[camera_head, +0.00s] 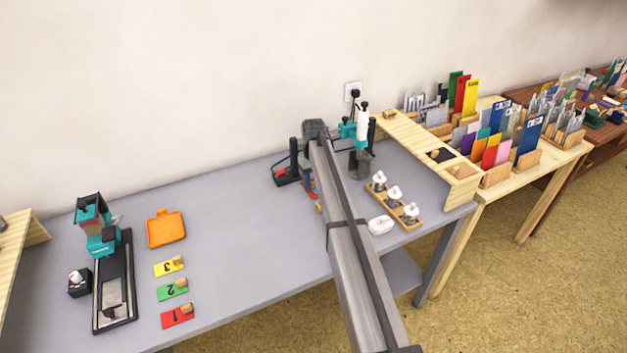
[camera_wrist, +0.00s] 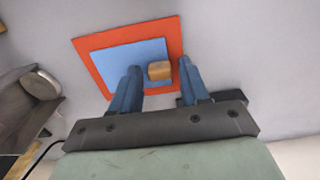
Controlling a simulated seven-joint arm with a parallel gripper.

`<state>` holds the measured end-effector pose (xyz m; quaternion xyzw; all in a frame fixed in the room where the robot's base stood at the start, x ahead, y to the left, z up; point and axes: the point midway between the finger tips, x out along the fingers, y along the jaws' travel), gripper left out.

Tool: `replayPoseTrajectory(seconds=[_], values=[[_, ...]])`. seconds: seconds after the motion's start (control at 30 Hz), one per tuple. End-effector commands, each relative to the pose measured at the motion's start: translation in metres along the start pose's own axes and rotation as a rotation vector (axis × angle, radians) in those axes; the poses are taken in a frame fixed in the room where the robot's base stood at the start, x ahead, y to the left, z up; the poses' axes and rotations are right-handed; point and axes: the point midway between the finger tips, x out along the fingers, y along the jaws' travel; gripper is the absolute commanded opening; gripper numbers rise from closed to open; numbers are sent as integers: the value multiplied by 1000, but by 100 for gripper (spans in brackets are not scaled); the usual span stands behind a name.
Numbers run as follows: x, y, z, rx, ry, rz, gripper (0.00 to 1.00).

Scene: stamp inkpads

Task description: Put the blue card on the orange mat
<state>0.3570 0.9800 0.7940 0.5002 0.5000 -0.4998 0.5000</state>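The blue card (camera_wrist: 115,62), a flat square with a wooden knob (camera_wrist: 159,71), shows in the wrist view inside the outline of the larger orange mat (camera_wrist: 125,34). An orange border shows around the card; I cannot tell whether the card touches the mat. My gripper (camera_wrist: 159,66) is open, with one finger on each side of the knob and a small gap on both sides. In the head view my arm hides the gripper and most of this spot; only a little red and blue (camera_head: 308,186) shows beside the arm.
A black and red device (camera_head: 287,176) stands left of my arm, and a teal and white press (camera_head: 361,130) stands right of it. A wooden rack with several stamps (camera_head: 394,200) is farther right. An orange tray (camera_head: 165,229) and numbered cards (camera_head: 172,290) lie left; grey table between is clear.

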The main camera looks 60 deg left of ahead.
Motion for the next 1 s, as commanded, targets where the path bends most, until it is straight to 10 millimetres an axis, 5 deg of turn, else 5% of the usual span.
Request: replayPoseTrajectory(seconds=[0.47,1.0], values=[[-12,0,0,0,0,0,52],[-103,0,0,0,1,0,52]])
